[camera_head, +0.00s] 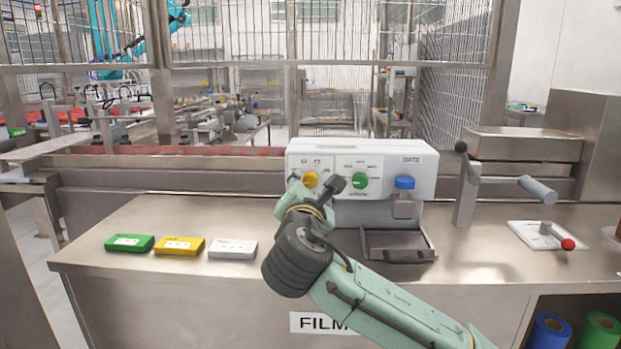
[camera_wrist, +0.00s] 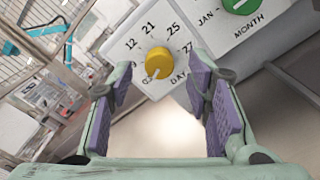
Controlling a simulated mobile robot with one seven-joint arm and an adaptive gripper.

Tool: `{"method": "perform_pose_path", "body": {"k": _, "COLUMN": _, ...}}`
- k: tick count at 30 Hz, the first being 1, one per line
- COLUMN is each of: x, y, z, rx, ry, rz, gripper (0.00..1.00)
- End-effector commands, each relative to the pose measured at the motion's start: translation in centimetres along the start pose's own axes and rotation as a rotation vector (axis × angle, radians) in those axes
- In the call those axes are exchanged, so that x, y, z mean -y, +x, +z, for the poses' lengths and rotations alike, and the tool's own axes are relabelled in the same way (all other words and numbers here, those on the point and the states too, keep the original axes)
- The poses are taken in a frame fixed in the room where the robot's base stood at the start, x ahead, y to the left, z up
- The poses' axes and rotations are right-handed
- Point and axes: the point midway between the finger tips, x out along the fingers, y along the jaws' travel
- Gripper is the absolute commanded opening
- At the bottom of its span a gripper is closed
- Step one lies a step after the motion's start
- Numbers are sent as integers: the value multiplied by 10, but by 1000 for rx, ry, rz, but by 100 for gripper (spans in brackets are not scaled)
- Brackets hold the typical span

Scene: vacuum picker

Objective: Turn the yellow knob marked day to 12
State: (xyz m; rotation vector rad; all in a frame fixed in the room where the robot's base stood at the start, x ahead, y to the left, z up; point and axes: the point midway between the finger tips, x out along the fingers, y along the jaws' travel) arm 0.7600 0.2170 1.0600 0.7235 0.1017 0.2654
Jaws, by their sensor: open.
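The yellow knob (camera_wrist: 160,63) sits on a white panel (camera_wrist: 187,28) with DAY printed beside it and numbers around it, among them 12, 21, 25 and 27. A light mark on the knob seems to point to the lower left, near a number that looks like 03, away from 12. My gripper (camera_wrist: 158,88) is open, its purple-padded fingers on either side of the view, with the knob ahead between them and apparently untouched. In the head view the knob (camera_head: 310,179) shows just beyond my gripper (camera_head: 314,186).
The green MONTH knob (camera_head: 360,181) is right of the yellow one, close to a finger. Further right are a blue knob (camera_head: 404,183) and a crank handle (camera_head: 538,190). Green (camera_head: 129,243), yellow (camera_head: 180,246) and white (camera_head: 233,249) blocks lie on the steel table (camera_head: 170,213).

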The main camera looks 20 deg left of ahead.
Motion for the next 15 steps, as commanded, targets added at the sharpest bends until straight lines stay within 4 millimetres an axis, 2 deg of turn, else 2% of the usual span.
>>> {"method": "perform_pose_path", "body": {"k": 3, "x": -1, "y": 16, "z": 0, "rx": -2, "ry": 1, "rz": -1, "gripper": 45}}
{"method": "perform_pose_path", "body": {"k": 6, "x": -1, "y": 24, "z": 0, "rx": -1, "ry": 1, "rz": 0, "gripper": 45}}
{"method": "perform_pose_path", "body": {"k": 15, "x": -1, "y": 27, "z": -1, "rx": -1, "ry": 1, "rz": 2, "gripper": 45}}
